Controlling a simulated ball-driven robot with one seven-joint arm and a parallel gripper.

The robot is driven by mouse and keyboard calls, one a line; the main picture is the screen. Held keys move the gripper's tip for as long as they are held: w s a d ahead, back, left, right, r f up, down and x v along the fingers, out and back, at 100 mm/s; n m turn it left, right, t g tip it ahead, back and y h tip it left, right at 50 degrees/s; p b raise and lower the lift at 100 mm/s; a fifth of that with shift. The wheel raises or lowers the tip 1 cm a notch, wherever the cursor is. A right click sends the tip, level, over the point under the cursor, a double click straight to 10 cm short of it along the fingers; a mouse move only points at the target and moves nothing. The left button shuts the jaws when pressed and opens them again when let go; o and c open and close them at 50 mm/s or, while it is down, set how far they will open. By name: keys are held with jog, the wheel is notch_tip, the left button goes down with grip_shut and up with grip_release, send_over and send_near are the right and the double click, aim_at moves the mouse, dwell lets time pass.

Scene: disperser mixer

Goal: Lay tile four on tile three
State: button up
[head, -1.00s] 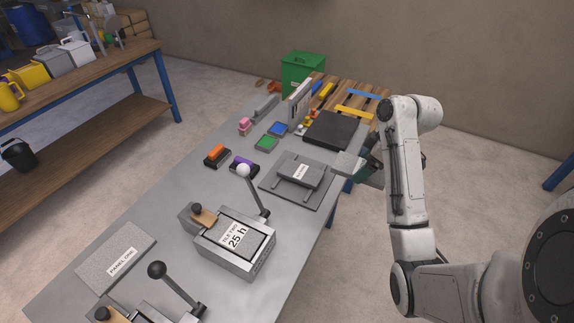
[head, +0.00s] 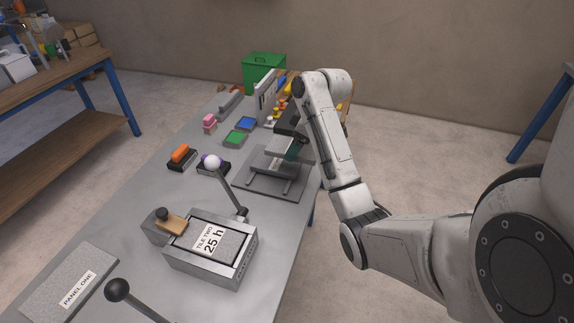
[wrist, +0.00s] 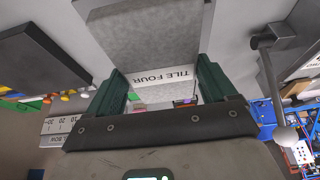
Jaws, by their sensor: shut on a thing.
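Tile four (wrist: 165,76), a grey slab with a white "TILE FOUR" label, is between the two green fingers of my gripper (wrist: 160,92) in the wrist view. My gripper is shut on it. In the head view, my gripper (head: 296,150) holds the grey slab (head: 273,147) above the grey plate with rails (head: 262,192); the arm partly hides it. No label reading tile three is readable in either view. Tile two (head: 210,241) sits in a grey metal box with a lever, nearer in the head view.
Panel one (head: 62,285) lies flat at the near left of the bench. A white-knobbed lever (head: 229,190) and a black-knobbed lever (head: 118,290) stand up from the bench. Green (head: 235,139) and blue (head: 246,124) pieces and an orange-topped block (head: 181,157) lie farther back.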

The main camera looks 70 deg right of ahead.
aim_at(283, 164)
jog(key=w+f, duration=0.3)
jog(key=shift+w+d+f, duration=0.1)
jog(key=shift+d+f, duration=0.2)
jog(key=shift+d, duration=0.05)
jog(key=shift+f+p, duration=0.4)
jog(key=shift+f, duration=1.1)
jog(key=shift+f, duration=0.15)
jog(key=o, duration=1.3)
jog(key=v, duration=1.1)
jog(key=shift+p, duration=0.4)
jog(key=shift+s+r, duration=0.3)
jog(key=shift+r, duration=0.3)
